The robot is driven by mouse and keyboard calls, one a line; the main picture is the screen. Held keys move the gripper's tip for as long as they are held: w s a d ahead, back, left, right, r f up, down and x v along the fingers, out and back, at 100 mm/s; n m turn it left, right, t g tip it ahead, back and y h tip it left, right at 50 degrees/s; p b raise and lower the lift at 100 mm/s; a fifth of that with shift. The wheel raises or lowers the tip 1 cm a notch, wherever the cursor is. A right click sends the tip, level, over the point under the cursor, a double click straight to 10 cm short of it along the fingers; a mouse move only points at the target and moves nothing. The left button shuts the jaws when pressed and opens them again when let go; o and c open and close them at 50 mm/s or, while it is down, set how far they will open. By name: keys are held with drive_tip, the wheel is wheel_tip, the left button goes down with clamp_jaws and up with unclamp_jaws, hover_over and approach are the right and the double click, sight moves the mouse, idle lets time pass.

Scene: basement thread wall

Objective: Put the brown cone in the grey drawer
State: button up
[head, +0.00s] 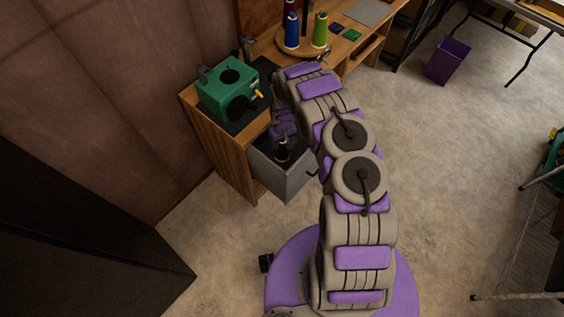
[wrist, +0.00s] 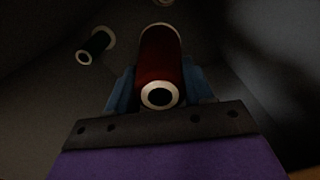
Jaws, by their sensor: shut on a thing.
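The brown cone (wrist: 160,60), dark reddish brown in the dim light with a pale ring at its near end, is between the blue-grey fingers of my gripper (wrist: 160,86) in the wrist view. My gripper is shut on it. In the head view the grey drawer (head: 291,184) is pulled out from the wooden bench, and my gripper reaches down into its opening. A dark cone end shows there under my wrist; I cannot tell whether it is the held one. Whether the held cone touches the drawer floor is not clear.
A dark green cone (wrist: 96,45) lies in the drawer at the left of the wrist view; another pale end (wrist: 163,3) shows at the top edge. A green machine (head: 228,88) stands on the bench, with blue (head: 292,32) and green (head: 320,30) cones on a round stand behind.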

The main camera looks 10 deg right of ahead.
wheel_tip(320, 180, down, 16)
drive_tip(key=b, duration=0.4)
drive_tip(key=o, duration=1)
drive_tip(key=shift+d, duration=0.1)
drive_tip(key=shift+c, duration=0.2)
wheel_tip(320, 180, up, 12)
drive_tip(key=p, duration=0.3)
drive_tip(key=shift+w+d+r+p, duration=0.1)
drive_tip(key=shift+r+p, duration=0.05)
drive_tip(key=shift+p, duration=0.2)
wheel_tip(320, 180, up, 28)
drive_tip(key=m+h, duration=0.2)
hover_over(282, 160)
drive_tip(key=s+d, duration=0.2)
drive_tip(key=d, duration=0.5)
drive_tip(key=s+r, duration=0.6)
drive_tip(key=r, duration=0.2)
drive_tip(key=s+a+r, duration=0.2)
drive_tip(key=s+r, duration=0.2)
drive_tip(key=s, duration=0.6)
drive_tip(key=s+a+r+g+y, duration=0.1)
drive_tip(key=s+r, duration=0.4)
drive_tip(key=s, duration=0.5)
drive_tip(key=s+a+r, duration=0.3)
drive_tip(key=s+r, duration=0.2)
drive_tip(key=s, duration=0.6)
drive_tip(key=shift+r+m+g+y, duration=0.2)
drive_tip(key=shift+m+g+y, duration=0.1)
drive_tip(key=shift+m+y, duration=0.1)
